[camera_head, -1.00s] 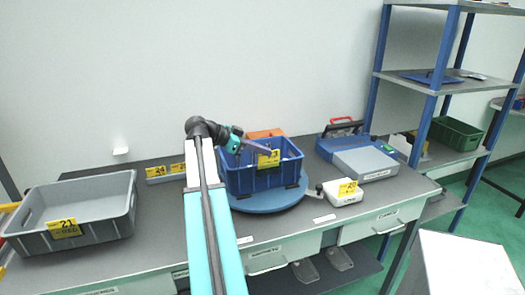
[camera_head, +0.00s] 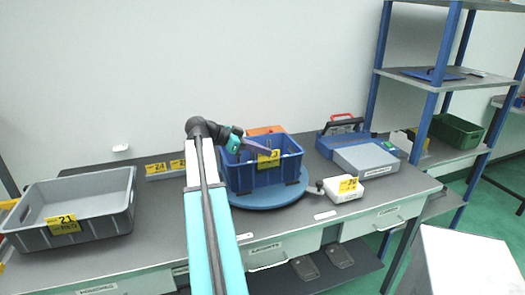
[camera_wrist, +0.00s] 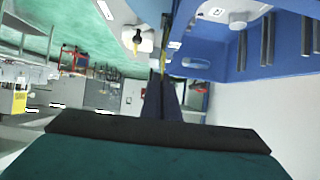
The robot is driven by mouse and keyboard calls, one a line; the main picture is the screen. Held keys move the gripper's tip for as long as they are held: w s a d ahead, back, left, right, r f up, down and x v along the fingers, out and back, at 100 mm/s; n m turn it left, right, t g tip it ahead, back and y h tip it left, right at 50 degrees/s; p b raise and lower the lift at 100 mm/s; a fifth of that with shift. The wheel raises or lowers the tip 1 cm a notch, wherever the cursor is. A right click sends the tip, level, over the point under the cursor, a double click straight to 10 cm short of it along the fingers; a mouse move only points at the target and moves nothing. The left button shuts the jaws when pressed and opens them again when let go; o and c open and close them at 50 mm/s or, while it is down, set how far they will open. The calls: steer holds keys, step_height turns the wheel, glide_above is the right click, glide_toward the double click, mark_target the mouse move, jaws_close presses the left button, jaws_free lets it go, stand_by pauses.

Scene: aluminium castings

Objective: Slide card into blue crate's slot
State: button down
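The blue crate (camera_head: 240,182) stands on a round blue turntable on the bench. My gripper (camera_head: 269,152) reaches over it from the left, with its fingertips near the top of its front wall. A yellow card (camera_head: 268,161) with dark print shows at the fingertips, in front of that wall. In the wrist view my gripper (camera_wrist: 164,80) has its fingers close together on the thin card (camera_wrist: 164,55), seen nearly edge-on. The crate's blue wall (camera_wrist: 225,65) fills the upper right there, with a small pale holder (camera_wrist: 195,63) near the card. Whether card and holder touch is unclear.
A grey crate (camera_head: 110,205) with a yellow card stands at left. An orange object (camera_head: 266,131) is behind the crate.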

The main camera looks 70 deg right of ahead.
steer(key=shift+f+b, duration=0.35)
steer(key=shift+f, duration=0.2)
steer(key=c, duration=2)
jaws_free()
steer(key=shift+w+a+r, duration=0.1)
steer(key=b+v, duration=0.2)
steer(key=v, duration=1.1)
steer(key=shift+w+a+r, duration=0.1)
steer(key=shift+w+r, duration=0.05)
steer(key=shift+w, duration=0.05)
